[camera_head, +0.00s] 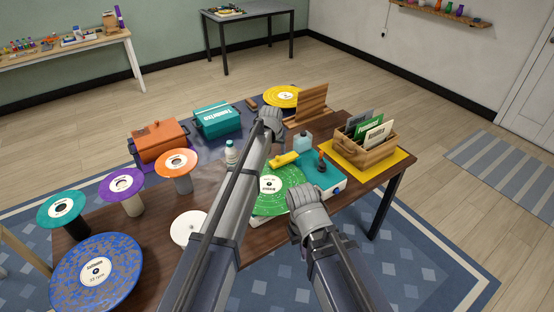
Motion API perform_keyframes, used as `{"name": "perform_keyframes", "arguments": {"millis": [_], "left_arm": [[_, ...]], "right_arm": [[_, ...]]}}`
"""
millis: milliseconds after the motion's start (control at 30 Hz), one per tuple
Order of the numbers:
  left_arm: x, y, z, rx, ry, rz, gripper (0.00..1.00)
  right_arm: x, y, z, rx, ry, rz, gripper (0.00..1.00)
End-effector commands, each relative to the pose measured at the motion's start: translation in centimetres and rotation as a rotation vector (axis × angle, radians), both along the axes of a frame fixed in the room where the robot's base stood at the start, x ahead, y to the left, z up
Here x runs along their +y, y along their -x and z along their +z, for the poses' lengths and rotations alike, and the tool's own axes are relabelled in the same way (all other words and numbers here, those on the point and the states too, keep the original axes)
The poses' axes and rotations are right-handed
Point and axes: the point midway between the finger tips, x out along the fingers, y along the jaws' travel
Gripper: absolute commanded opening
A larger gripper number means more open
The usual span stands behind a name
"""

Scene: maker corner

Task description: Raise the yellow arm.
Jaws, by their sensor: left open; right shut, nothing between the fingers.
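A teal record player (322,176) stands on the dark wooden table, with a green record (292,201) on it. The yellow arm (284,158) lies near the record's far edge; whether it touches the record cannot be told. An orange-topped knob (321,160) stands to its right. My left gripper (270,116) is open and empty, beyond and slightly left of the yellow arm, apart from it in the picture. My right gripper (307,195) is shut and empty, in front of the record player, hiding part of its near side. My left forearm hides the record's left edge.
A wooden crate of records (354,152) stands right on a yellow mat (403,163). A wooden rack (310,104) and yellow record (283,96) lie behind. A clear bottle (231,152), orange case (160,138), teal box (217,119) and several discs on stands fill the left.

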Motion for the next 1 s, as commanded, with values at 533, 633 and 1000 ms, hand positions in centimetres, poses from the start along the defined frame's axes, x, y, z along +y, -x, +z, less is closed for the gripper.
{"name": "perform_keyframes", "arguments": {"millis": [533, 633, 1000], "left_arm": [[-0.3, -1.9, -4.8, 0.0, 0.0, 0.0, 0.53], [-0.3, -1.9, -4.7, 0.0, 0.0, 0.0, 0.53], [-0.3, -1.9, -4.7, 0.0, 0.0, 0.0, 0.2]], "right_arm": [[0.0, 0.0, -4.8, 0.0, 0.0, 0.0, 0.0], [0.0, 0.0, -4.7, 0.0, 0.0, 0.0, 0.0], [0.0, 0.0, -4.7, 0.0, 0.0, 0.0, 0.0]]}}
